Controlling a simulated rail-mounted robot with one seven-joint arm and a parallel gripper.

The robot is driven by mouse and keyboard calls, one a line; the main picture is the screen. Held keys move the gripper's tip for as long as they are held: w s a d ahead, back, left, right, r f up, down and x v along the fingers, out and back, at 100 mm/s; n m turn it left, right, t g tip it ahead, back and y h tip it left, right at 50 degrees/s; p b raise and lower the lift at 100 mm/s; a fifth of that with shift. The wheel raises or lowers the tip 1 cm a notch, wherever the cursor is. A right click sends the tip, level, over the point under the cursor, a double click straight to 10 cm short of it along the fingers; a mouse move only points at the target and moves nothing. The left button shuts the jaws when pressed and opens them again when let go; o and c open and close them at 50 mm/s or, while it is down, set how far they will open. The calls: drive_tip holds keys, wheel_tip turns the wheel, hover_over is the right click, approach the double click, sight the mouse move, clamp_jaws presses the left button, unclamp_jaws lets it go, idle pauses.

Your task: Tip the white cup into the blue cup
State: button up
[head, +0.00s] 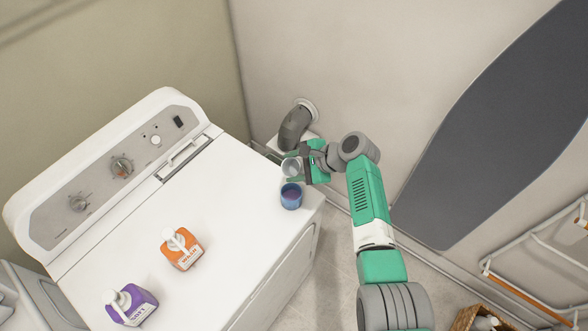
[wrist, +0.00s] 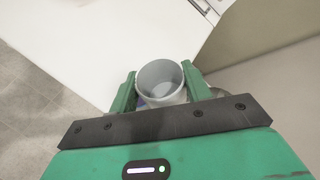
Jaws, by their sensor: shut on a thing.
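The white cup (head: 291,167) is between the fingers of my gripper (head: 300,162) at the far right corner of the white machine's top. In the wrist view, the white cup (wrist: 161,82) sits between the two green fingers of my gripper (wrist: 159,88), which are shut on it. Its inside looks pale grey, with no contents that I can make out. The blue cup (head: 291,196) stands upright on the machine top, just in front of the white cup, with something purplish inside. In the wrist view, the blue cup is mostly hidden; a small bluish patch shows beside the left finger.
An orange bottle (head: 181,249) and a purple bottle (head: 131,305) stand on the white machine (head: 215,190), toward the front left. Its raised control panel (head: 110,165) runs along the back. A grey duct (head: 294,127) meets the wall behind my gripper. The middle of the top is clear.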

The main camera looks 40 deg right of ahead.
drive_tip(key=y+b, duration=0.1)
drive_tip(key=m+y+b, duration=0.1)
drive_tip(key=b, duration=0.1)
drive_tip(key=shift+f, duration=0.25)
drive_tip(key=m+y+b, duration=0.1)
drive_tip(key=b, duration=0.2)
drive_tip(key=r+m+y+b, duration=0.1)
drive_tip(key=y+b, duration=0.1)
drive_tip(key=b, duration=0.1)
drive_tip(key=shift+r+y+b, duration=0.35)
drive_tip(key=shift+y+b, duration=0.05)
drive_tip(key=shift+b, duration=0.3)
drive_tip(key=shift+r+m, duration=0.25)
drive_tip(key=shift+m, duration=0.05)
